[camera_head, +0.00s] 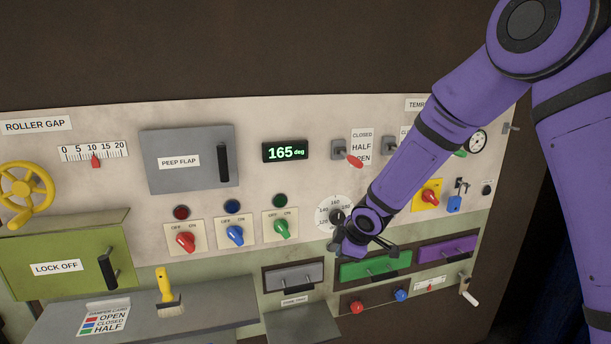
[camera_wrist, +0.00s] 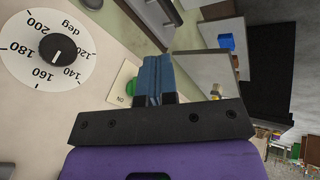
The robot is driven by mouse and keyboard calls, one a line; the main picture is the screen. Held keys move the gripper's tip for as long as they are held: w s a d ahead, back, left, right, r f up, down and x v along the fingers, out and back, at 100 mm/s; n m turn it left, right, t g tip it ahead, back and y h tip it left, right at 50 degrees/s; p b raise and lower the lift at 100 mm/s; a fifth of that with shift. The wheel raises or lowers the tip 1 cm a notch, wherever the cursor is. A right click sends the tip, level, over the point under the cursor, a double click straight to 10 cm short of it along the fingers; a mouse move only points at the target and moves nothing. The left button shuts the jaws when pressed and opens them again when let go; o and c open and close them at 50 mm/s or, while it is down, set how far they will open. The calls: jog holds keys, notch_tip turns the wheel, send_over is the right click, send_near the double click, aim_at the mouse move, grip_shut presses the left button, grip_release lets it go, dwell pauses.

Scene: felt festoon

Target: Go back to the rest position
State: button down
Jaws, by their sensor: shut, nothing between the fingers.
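My gripper (camera_head: 358,247) is in front of the panel, just below and right of the temperature dial (camera_head: 330,213), and partly covers it. In the wrist view my gripper (camera_wrist: 157,78) has its blue fingers together with nothing between them. The dial (camera_wrist: 52,50) shows whole there, left of the fingers and apart from them, with a black knob and degree marks. The display (camera_head: 285,152) reads 165 deg. My purple arm reaches in from the upper right and hides part of the panel.
Red-handled lever (camera_head: 354,160) and yellow-plate switch (camera_head: 430,196) flank my arm.

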jog(key=s+d+r+m+h, duration=0.1)
jog(key=s+d+r+m, duration=0.3)
jog(key=r, duration=0.3)
jog(key=s+d+r+m+t+h, duration=0.1)
jog(key=s+d+r, duration=0.3)
jog(key=d+r, duration=0.15)
jog(key=s+d+r+m+h, duration=0.25)
jog(key=s+d+r, duration=0.2)
jog(key=r, duration=0.25)
jog(key=s+d+r+m, duration=0.2)
jog(key=s+m, duration=0.1)
jog(key=s, duration=0.5)
jog(key=s+d+r+m+y, duration=0.1)
jog(key=s+d+r+m, duration=0.1)
jog(key=s, duration=0.5)
jog(key=s+d+r+m+g, duration=0.1)
jog(key=s+d+r+m, duration=0.1)
jog(key=s, duration=0.6)
jog(key=shift+s+d+r+m, duration=0.3)
jog(key=shift+r+m, duration=0.2)
jog(key=shift+m, duration=0.65)
